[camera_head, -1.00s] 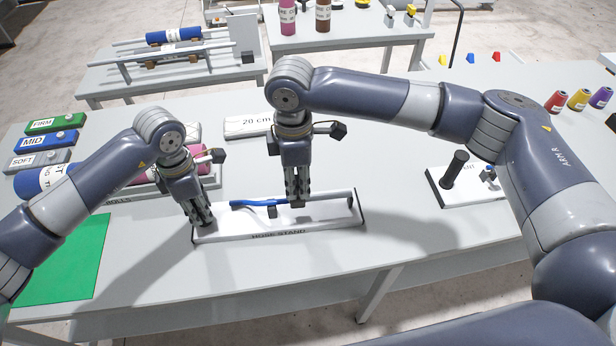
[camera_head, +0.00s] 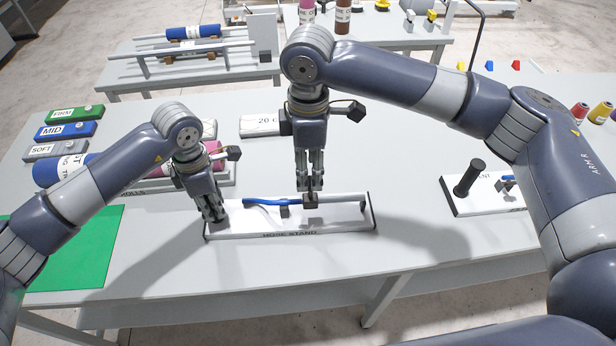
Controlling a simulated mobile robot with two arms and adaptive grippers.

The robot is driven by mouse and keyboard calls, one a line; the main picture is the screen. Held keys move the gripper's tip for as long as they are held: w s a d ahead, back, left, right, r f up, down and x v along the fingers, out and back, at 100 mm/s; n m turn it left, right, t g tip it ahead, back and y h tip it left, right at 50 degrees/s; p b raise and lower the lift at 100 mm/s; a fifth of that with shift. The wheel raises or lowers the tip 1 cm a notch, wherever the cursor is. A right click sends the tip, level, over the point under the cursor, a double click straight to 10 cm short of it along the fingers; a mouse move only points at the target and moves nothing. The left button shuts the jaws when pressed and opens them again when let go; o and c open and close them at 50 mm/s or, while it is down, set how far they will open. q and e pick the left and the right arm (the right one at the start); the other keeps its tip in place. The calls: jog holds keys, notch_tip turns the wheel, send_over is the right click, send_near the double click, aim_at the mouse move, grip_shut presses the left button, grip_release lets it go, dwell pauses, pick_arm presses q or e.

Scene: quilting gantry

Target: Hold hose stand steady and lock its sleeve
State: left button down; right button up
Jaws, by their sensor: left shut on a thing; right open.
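The hose stand (camera_head: 345,222) is a white base with dark ends, lying flat near the front of the table. The sleeve cannot be made out clearly.
A green mat (camera_head: 75,250) lies at the left front. FIRM, MID (camera_head: 66,130) and SOFT blocks and fabric rolls stand behind my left arm. A white base with a black post (camera_head: 469,178) stands at the right. The table (camera_head: 400,215) between the two stands is clear.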

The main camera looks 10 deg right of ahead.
pick_arm(q)
jog(key=shift+s+f, duration=0.2)
jog(key=shift+f, duration=0.1)
pick_arm(e)
notch_tip(320, 180, up, 7)
jog(key=shift+s, duration=0.1)
pick_arm(q)
jog(key=c, duration=1.5)
grip_release()
jog(key=shift+o, duration=1.1)
jog(key=shift+w+a, duration=0.1)
jog(key=shift+w, duration=0.15)
pick_arm(e)
jog(key=shift+w+a+f, duration=0.1)
jog(key=shift+w, duration=0.15)
pick_arm(q)
jog(key=shift+r, duration=0.1)
